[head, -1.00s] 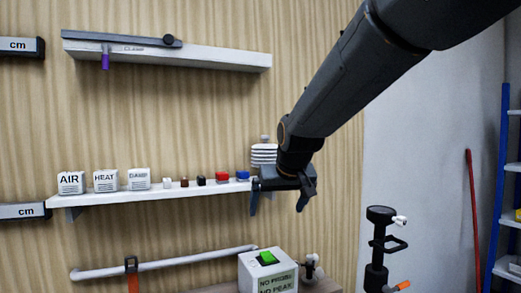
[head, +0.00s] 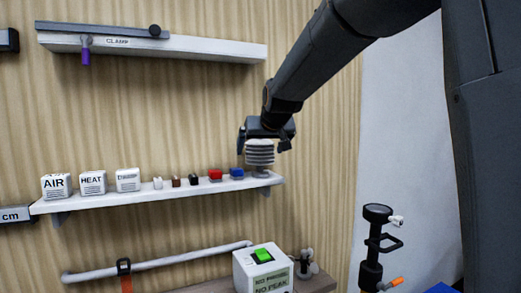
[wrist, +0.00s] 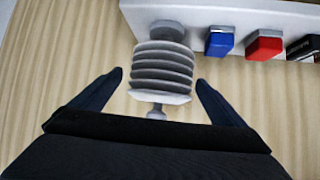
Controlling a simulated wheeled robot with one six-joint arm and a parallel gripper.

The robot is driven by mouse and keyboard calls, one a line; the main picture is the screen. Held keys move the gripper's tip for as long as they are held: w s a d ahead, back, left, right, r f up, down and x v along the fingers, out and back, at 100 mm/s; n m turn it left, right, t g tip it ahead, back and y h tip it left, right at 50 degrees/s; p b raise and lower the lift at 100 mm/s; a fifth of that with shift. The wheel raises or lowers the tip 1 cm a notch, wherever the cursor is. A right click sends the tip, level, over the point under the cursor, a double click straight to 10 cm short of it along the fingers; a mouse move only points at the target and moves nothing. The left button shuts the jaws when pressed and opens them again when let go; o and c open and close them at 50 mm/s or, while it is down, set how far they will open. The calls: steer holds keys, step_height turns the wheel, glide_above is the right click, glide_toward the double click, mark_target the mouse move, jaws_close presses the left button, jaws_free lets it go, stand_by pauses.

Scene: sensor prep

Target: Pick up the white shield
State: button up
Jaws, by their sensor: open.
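The white shield (head: 260,153) is a stack of round, ribbed plates. It stands upright on a grey foot at the right end of the white shelf (head: 110,201). My gripper (head: 266,145) is at the shield's top, with a finger on either side of it in the head view. In the wrist view the shield (wrist: 162,75) lies between and ahead of the open fingertips (wrist: 160,80), with a gap on both sides. A small stub shows at its near end. The gripper holds nothing.
Blue (head: 237,173) and red (head: 215,175) blocks sit on the shelf left of the shield, with small dark and white pieces beyond. Labelled white boxes (head: 92,183) stand further left. An upper CLAMP shelf (head: 200,50) and a green-switched box (head: 262,270) are nearby.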

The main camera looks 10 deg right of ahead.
steer(key=shift+w+f, duration=0.35)
steer(key=shift+w, duration=0.15)
steer(key=shift+c, duration=0.6)
steer(key=c, duration=1.1)
steer(key=shift+c, duration=0.2)
